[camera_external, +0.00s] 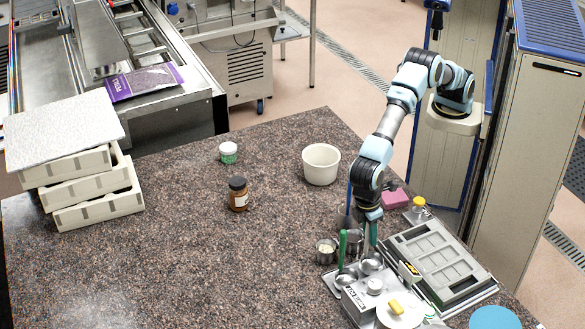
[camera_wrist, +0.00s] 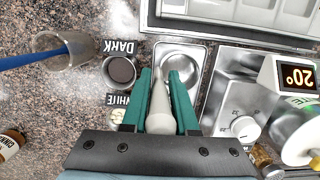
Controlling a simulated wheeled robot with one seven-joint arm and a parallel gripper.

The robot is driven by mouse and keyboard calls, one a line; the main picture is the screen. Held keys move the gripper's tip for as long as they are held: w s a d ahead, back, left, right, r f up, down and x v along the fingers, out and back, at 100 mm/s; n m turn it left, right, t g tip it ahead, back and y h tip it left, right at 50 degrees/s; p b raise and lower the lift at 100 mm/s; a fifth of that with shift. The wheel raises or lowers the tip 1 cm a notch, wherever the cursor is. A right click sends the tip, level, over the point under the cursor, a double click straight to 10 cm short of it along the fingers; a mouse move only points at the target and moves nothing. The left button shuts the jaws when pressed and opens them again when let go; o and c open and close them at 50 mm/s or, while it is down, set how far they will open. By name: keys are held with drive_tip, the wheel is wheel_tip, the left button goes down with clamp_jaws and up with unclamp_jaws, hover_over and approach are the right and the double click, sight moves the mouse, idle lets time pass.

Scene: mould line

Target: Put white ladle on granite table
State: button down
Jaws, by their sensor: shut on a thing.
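The white ladle's pale handle (camera_wrist: 159,108) is between the two green fingers of my gripper (camera_wrist: 162,88) in the wrist view. The fingers are shut on it. A rounded metal bowl (camera_wrist: 182,68) shows just beyond the fingertips, over a steel tray; whether it touches the tray I cannot tell. In the external view my gripper (camera_external: 373,240) points down at the right front of the speckled granite table (camera_external: 200,262), over the crowded equipment. The handle is mostly hidden there by the fingers. A green-handled ladle (camera_external: 342,245) stands just left of my gripper.
A brown jar (camera_external: 238,195) and a green-white tub (camera_external: 228,153) stand further left. The table's left front is clear.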

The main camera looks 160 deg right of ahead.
drive_tip(key=shift+f, duration=0.35)
drive_tip(key=c, duration=0.6)
unclamp_jaws()
